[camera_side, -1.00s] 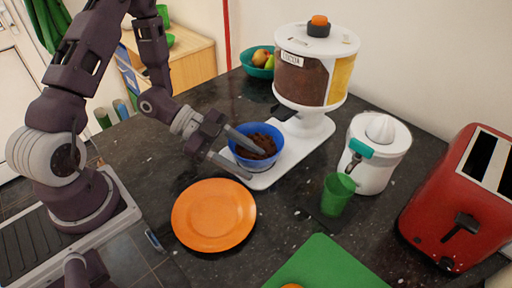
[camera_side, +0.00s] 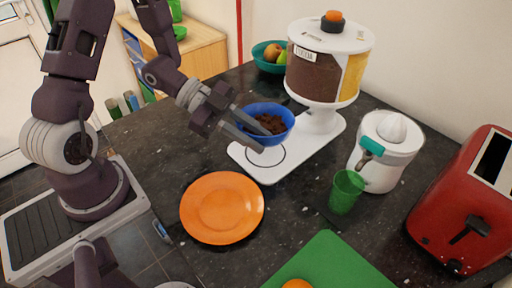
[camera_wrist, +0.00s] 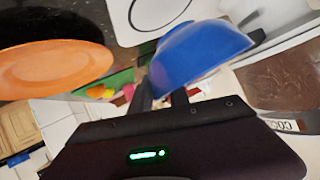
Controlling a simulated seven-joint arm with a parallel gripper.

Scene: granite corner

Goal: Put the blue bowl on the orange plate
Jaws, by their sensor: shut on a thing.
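The blue bowl (camera_side: 268,135) holds dark brown cereal-like pieces and is raised above the white dispenser base (camera_side: 262,166). My gripper (camera_side: 258,136) is shut on the bowl, with one finger on the outside and the other reaching over its rim. The wrist view shows the blue bowl (camera_wrist: 200,48) at the fingers, its far part tilted in that picture. The orange plate (camera_side: 222,208) lies empty on the dark counter, in front of the bowl and to its left. The plate (camera_wrist: 55,65) also shows at the left of the wrist view.
A cereal dispenser (camera_side: 325,70) stands behind the bowl. A white juicer (camera_side: 388,150), green cup (camera_side: 345,190) and red toaster (camera_side: 465,210) stand to the right. A green board (camera_side: 330,262) lies in front. A teal fruit bowl (camera_side: 268,58) is at the back.

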